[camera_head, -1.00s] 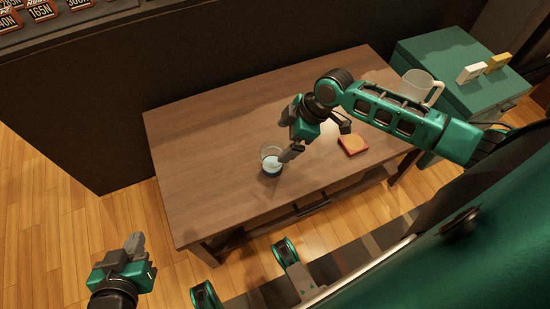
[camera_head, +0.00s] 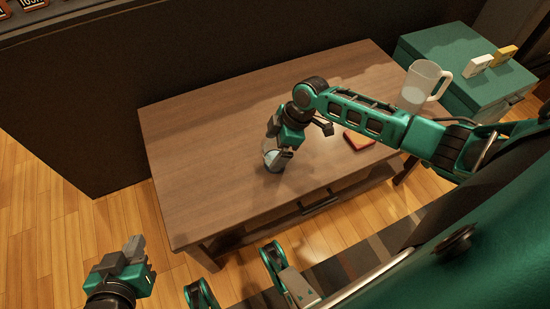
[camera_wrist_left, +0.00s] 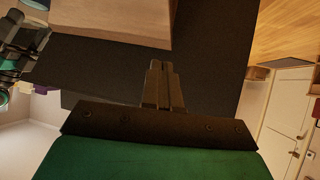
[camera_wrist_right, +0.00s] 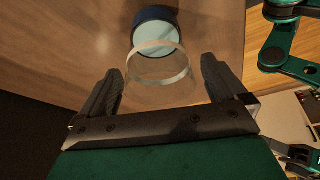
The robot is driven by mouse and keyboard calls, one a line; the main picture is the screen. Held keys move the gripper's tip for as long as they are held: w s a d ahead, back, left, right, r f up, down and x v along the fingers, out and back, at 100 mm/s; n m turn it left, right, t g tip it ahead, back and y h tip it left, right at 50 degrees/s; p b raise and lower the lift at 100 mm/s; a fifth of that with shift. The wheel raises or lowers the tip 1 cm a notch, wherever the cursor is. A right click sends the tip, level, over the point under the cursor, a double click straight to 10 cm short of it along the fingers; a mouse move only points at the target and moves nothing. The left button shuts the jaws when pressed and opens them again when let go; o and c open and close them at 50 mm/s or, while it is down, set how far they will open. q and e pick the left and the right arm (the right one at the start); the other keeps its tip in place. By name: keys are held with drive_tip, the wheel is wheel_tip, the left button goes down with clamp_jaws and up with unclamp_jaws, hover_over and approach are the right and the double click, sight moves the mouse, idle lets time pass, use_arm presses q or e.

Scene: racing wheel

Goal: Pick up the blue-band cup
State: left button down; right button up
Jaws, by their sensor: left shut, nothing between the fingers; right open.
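The blue-band cup (camera_head: 270,158) is a clear glass with a dark blue band at its base. It stands on the wooden table (camera_head: 200,120), partly hidden behind my right gripper (camera_head: 279,140). In the right wrist view the cup (camera_wrist_right: 158,45) lies ahead of my open right gripper (camera_wrist_right: 165,88), its clear rim reaching between the two fingertips. The fingers do not visibly touch it. My left gripper (camera_head: 134,250) is shut and empty, off the table's left front corner; it also shows in the left wrist view (camera_wrist_left: 158,75).
A red-orange square item (camera_head: 358,140) lies on the table, partly hidden by my right arm. A clear pitcher (camera_head: 420,88) stands at the right near a teal cabinet (camera_head: 440,45). A white box (camera_head: 478,64) and a yellow box (camera_head: 504,55) sit on the cabinet. The table's left half is clear.

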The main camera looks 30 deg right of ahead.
drive_tip(key=shift+x, duration=1.1)
drive_tip(key=c, duration=1)
drive_tip(key=shift+c, duration=0.5)
drive_tip(key=shift+r, duration=0.15)
